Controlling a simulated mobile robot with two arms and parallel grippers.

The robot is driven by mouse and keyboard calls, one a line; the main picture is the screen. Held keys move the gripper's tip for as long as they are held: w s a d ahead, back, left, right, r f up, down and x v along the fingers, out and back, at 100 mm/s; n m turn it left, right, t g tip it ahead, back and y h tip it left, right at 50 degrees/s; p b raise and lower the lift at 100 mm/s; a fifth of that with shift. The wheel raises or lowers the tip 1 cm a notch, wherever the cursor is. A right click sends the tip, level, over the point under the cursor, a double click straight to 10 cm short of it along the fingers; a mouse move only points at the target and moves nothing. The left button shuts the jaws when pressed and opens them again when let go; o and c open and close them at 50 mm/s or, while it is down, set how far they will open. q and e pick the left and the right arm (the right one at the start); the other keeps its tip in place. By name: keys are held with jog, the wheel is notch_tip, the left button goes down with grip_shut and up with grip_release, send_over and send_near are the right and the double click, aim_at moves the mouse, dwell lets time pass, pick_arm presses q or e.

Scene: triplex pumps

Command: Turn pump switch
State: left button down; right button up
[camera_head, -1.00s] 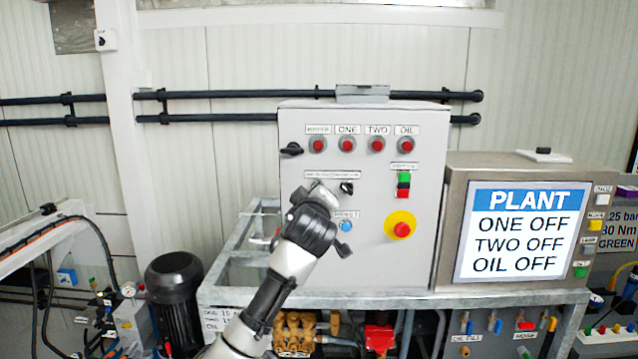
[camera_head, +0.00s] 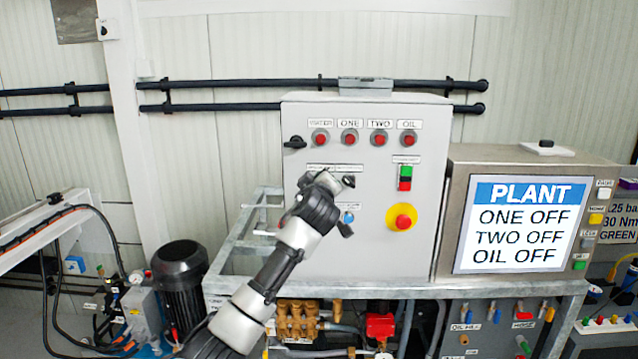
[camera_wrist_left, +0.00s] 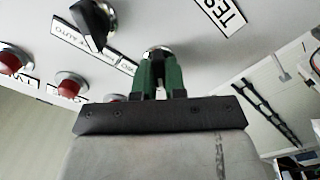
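The pump control panel (camera_head: 365,240) is a grey box with a row of red lamps and rotary switches. My left gripper (camera_head: 322,184) is at the panel face, over the left of two rotary switches below the lamps, and hides that switch. The right one, a black switch (camera_head: 348,181), shows beside it; a black switch (camera_wrist_left: 92,22) also shows in the left wrist view. There, the green fingers (camera_wrist_left: 158,72) stand close together at a silver switch ring (camera_wrist_left: 160,50). Whether they are closed on its knob is hidden. My right gripper is not in view.
A yellow-ringed red emergency button (camera_head: 402,218), a green and red button pair (camera_head: 405,178) and a blue button (camera_head: 347,217) are near. The plant screen (camera_head: 520,225) reads ONE OFF, TWO OFF, OIL OFF. A black motor (camera_head: 180,278) stands left of the grey frame.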

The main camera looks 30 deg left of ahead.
pick_arm(q)
jog(key=shift+m, duration=0.4)
jog(key=m+p, duration=0.1)
jog(key=m, duration=0.4)
jog(key=m+p, duration=0.1)
jog(key=m, duration=0.5)
jog(key=m+p, duration=0.1)
jog(key=m, duration=0.5)
jog(key=shift+w+d, duration=0.15)
jog(key=shift+d, duration=0.1)
dwell(0.5)
jog(key=c, duration=1.2)
grip_release()
jog(key=shift+d, duration=0.1)
